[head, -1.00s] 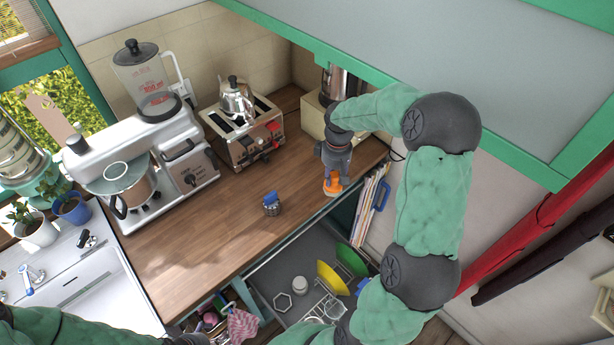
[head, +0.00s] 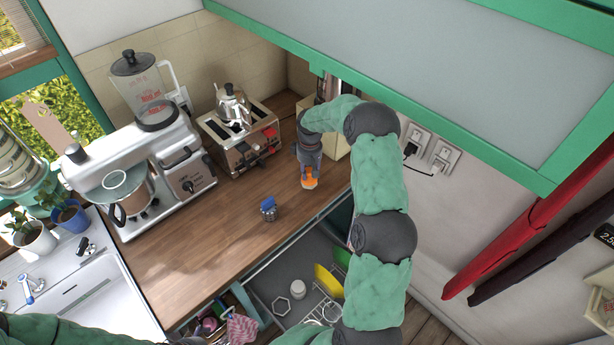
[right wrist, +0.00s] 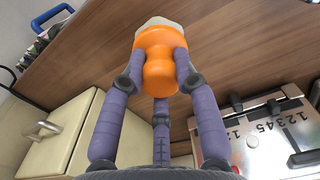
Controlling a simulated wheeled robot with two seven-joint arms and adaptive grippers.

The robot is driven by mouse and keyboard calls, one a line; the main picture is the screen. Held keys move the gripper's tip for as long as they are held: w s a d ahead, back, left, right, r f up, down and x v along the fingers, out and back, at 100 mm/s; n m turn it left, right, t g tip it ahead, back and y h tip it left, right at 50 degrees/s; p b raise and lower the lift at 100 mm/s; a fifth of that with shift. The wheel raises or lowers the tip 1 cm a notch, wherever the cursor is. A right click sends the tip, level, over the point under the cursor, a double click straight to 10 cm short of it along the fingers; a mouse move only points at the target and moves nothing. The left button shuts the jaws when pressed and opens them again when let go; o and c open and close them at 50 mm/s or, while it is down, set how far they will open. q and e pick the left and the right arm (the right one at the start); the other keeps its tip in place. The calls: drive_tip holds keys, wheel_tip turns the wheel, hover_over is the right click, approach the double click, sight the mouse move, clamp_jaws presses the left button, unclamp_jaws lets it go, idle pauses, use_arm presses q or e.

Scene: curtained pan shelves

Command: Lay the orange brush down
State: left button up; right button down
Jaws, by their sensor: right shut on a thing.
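The orange brush (head: 309,180) is in my right gripper (head: 310,172), over the wooden counter near its right end. In the right wrist view the orange brush (right wrist: 158,62) shows a rounded orange handle with a pale end pointing away from the hand. The purple-grey fingers of my right gripper (right wrist: 158,75) are closed around the handle. I cannot tell whether the pale end touches the wood. My left arm shows at the bottom left of the head view, but its gripper is not clearly seen.
A small blue-topped brush (head: 268,208) stands on the counter left of my right gripper. A toaster (head: 240,140) with a kettle on it and a silver mixer (head: 150,160) stand behind. Below the front edge is an open drawer (head: 265,285). Bare wood (head: 215,235) lies at the left front.

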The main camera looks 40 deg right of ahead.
drive_tip(key=shift+w+f, duration=0.6)
drive_tip(key=shift+f, duration=0.15)
wheel_tip(320, 180, down, 3)
drive_tip(key=shift+w+d+f+p, duration=0.1)
drive_tip(key=shift+p, duration=0.35)
drive_tip(key=c, duration=0.9)
unclamp_jaws()
drive_tip(key=shift+f, duration=0.1)
drive_tip(key=shift+c, duration=0.2)
wheel_tip(320, 180, up, 12)
drive_tip(key=shift+r+b, duration=0.2)
drive_tip(key=shift+b, duration=0.45)
